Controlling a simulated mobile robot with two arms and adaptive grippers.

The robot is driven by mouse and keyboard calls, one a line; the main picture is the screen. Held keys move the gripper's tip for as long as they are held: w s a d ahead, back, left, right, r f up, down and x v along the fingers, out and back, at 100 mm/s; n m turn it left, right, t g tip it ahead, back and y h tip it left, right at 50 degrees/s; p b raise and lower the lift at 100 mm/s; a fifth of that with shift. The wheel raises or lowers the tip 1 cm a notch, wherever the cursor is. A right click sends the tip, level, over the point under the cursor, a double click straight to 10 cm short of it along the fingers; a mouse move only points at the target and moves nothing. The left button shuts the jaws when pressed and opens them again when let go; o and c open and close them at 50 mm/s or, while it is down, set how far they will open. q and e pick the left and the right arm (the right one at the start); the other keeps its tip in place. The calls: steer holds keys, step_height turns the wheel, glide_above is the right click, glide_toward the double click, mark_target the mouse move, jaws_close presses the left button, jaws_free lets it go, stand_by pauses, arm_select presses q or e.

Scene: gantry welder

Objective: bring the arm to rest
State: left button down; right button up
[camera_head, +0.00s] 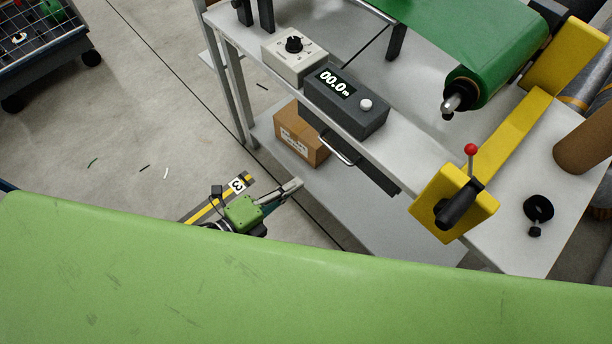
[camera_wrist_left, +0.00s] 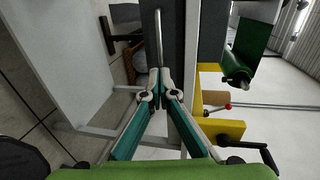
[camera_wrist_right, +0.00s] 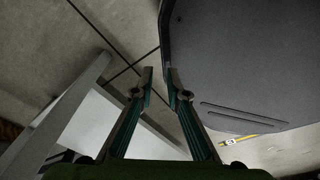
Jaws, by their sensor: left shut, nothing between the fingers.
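My left gripper (camera_head: 293,186) is in front of the workbench, over the floor and beside the lower shelf. Its fingers are together and empty, as the left wrist view (camera_wrist_left: 160,78) also shows. A metal bar handle (camera_head: 338,150) on the bench's front edge is up and to the right of the fingertips. In the left wrist view the handle (camera_wrist_left: 158,38) lies just beyond the tips; no grip on it shows. My right gripper (camera_wrist_right: 160,72) shows only in the right wrist view. Its fingers stand slightly apart with nothing between them.
The workbench (camera_head: 420,178) carries a display box (camera_head: 345,102), a dial box (camera_head: 294,56), a yellow bracket (camera_head: 455,200) with a red-knobbed lever, and a green roller. A cardboard box (camera_head: 300,135) stands on the lower shelf. Open floor (camera_head: 130,110) lies to the left, with a wheeled cart (camera_head: 45,55) beyond.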

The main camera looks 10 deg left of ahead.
arm_select(q)
steer(key=s+a+f+n+g+y, duration=0.1)
steer(key=s+a+f+n+y, duration=0.25)
steer(key=f, duration=0.55)
steer(key=s+a+f+n+g+y, duration=0.1)
steer(key=a+f+n+y, duration=0.1)
steer(key=a+f+n, duration=0.55)
steer(key=s+a+f+n+g+y, duration=0.1)
steer(key=s+a+f+n+y, duration=0.15)
steer(key=f, duration=0.75)
steer(key=s+f+n+g+y, duration=0.1)
steer(key=s+f+n+g, duration=0.3)
steer(key=s+f, duration=0.4)
steer(key=s+f+n+g, duration=0.4)
steer(key=s+f, duration=0.4)
steer(key=s, duration=0.8)
steer(key=shift+a+f+n+y, duration=0.15)
steer(key=shift+a+n+y, duration=0.25)
steer(key=shift+n, duration=0.45)
arm_select(e)
steer(key=shift+s+a+f, duration=0.1)
steer(key=shift+s+f, duration=0.05)
steer(key=shift+s, duration=0.7)
